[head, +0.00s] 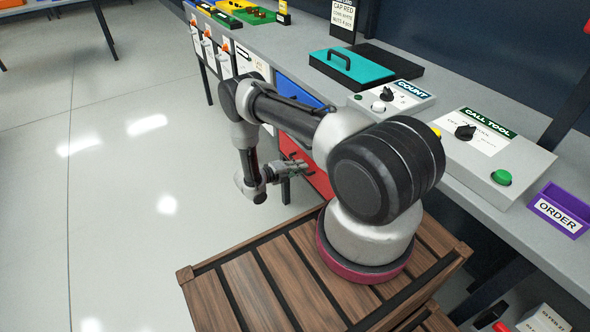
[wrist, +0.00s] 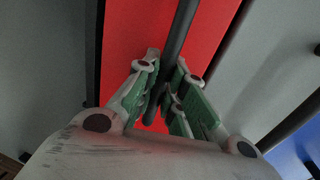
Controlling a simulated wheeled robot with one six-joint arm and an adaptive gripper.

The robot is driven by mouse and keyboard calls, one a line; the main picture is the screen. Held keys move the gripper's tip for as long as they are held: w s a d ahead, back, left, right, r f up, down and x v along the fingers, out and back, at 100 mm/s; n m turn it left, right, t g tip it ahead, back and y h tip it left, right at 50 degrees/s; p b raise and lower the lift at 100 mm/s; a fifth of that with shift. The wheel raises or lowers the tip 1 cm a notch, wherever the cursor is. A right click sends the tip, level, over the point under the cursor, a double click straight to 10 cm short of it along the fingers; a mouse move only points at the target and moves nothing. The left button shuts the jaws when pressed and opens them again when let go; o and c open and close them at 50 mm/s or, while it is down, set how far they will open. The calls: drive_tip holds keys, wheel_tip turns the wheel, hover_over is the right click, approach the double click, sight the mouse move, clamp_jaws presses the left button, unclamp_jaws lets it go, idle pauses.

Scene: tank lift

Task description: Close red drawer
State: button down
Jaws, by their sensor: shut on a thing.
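The red drawer (head: 319,181) is under the bench in the head view, partly hidden behind my arm. Its red front (wrist: 130,40) fills the middle of the wrist view, with a dark bar handle (wrist: 180,35) running along it. My gripper (head: 297,164) is at the red front. In the wrist view its green-padded fingers (wrist: 167,72) stand on either side of the dark handle and are shut on it. How far the drawer stands out from the bench cannot be told.
A blue drawer (head: 298,91) is above the red one, and a blue panel (wrist: 295,155) shows in the wrist view. The bench (head: 440,98) carries a teal lid (head: 350,67), control boxes and a purple order tray (head: 562,209). The floor at left is clear.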

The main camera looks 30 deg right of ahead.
drive_tip(key=shift+d, duration=0.15)
drive_tip(key=c, duration=1.8)
unclamp_jaws()
drive_tip(key=shift+d, duration=0.1)
drive_tip(key=shift+o, duration=0.2)
drive_tip(key=v, duration=1.2)
